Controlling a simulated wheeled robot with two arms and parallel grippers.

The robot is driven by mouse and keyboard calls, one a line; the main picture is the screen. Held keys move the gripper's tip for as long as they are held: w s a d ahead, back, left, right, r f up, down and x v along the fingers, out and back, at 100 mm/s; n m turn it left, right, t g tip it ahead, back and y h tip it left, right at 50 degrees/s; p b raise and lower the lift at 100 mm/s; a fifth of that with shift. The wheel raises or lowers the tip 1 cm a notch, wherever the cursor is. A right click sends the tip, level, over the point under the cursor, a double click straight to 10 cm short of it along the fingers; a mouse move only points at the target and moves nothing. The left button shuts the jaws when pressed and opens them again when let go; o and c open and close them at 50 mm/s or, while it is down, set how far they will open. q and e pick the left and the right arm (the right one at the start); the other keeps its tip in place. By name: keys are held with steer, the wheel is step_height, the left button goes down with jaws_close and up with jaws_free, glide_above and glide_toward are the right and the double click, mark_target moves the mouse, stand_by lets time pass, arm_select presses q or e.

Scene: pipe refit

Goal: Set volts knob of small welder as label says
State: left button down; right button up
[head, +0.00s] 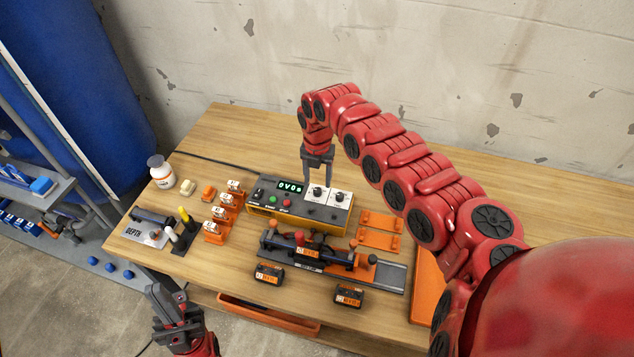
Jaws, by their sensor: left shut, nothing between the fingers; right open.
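The small welder (262,212) is a grey and yellow box on the table, with a lit green display (290,187) that seems to read 0V0s. Its top has coloured buttons and two dark knobs on white panels, a left knob (317,192) and a right knob (339,197). Which one is volts is too small to read, and I cannot make out the label. My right gripper (319,181) is open, pointing down over the left knob; I cannot tell whether it touches it. My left gripper (164,299) is shut and empty, low in front of the table's left front edge.
A clamp fixture (310,257) on a grey rail lies in front of the welder, with two black and orange blocks nearer. Orange brackets (380,230) lie right of it. Small orange fittings (213,230), a white bottle (160,172) and a DEPTH plate (143,232) stand left.

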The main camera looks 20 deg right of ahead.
mark_target(317, 190)
steer(key=shift+f, duration=2.15)
jaws_close()
